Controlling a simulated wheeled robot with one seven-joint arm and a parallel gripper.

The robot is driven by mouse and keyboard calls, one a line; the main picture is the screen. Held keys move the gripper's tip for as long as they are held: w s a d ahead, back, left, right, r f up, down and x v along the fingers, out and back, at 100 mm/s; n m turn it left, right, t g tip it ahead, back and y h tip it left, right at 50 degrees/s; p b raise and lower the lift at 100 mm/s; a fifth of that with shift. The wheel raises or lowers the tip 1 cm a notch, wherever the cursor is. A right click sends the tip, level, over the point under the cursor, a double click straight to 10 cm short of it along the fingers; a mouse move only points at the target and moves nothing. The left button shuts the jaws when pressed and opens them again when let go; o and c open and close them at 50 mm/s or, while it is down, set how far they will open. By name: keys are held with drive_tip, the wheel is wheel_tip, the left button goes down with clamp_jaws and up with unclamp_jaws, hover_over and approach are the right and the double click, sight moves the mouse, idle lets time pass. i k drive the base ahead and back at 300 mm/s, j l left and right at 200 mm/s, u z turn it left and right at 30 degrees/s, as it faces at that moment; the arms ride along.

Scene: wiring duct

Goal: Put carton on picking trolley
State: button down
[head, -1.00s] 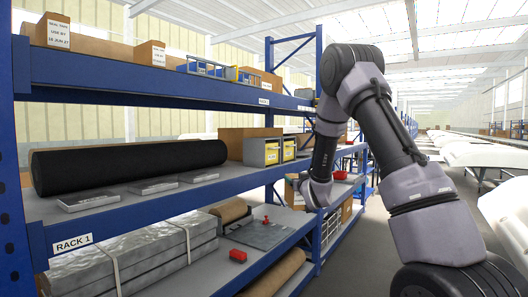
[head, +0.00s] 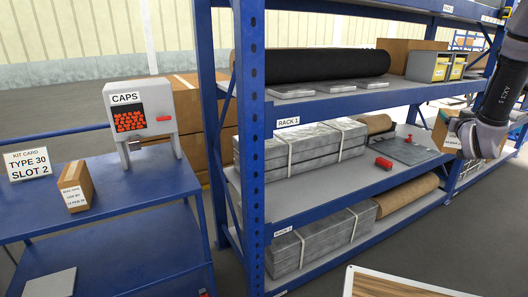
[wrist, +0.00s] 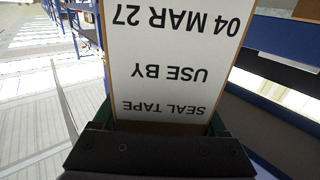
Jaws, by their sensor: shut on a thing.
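My gripper (wrist: 158,128) is shut on a carton (wrist: 172,50) in the wrist view. The carton's white label reads SEAL TAPE, USE BY, 04 MAR 27, upside down. In the head view my gripper is at the right edge, and the carton (head: 440,131) shows partly beside it, in front of the rack. A blue two-level stand (head: 130,236) is at the left of the head view, well apart from my gripper. A wood-topped surface (head: 405,285) shows at the bottom edge. I cannot tell for sure which of these is the picking trolley.
The blue stand carries a caps dispenser (head: 141,117), a kit card (head: 29,163) and another small carton (head: 75,187). Rack 1 (head: 252,160) stands in the middle, with wrapped bundles (head: 308,152), a black roll (head: 315,66) and a red object (head: 383,162) on its shelves.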

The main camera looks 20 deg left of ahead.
sight(31, 206)
drive_tip(key=k+j, duration=0.2)
drive_tip(key=j, duration=0.2)
drive_tip(key=k+j, duration=0.25)
drive_tip(key=j, duration=0.15)
drive_tip(key=k+j, duration=0.2)
drive_tip(key=j, duration=0.25)
drive_tip(key=k+j, duration=0.25)
drive_tip(key=j, duration=0.15)
drive_tip(key=k+j, duration=0.2)
drive_tip(key=j, duration=0.2)
drive_tip(key=k+j, duration=0.25)
drive_tip(key=j, duration=0.15)
drive_tip(key=k+j, duration=0.2)
drive_tip(key=j, duration=0.2)
drive_tip(key=k+j, duration=0.25)
drive_tip(key=j, duration=0.15)
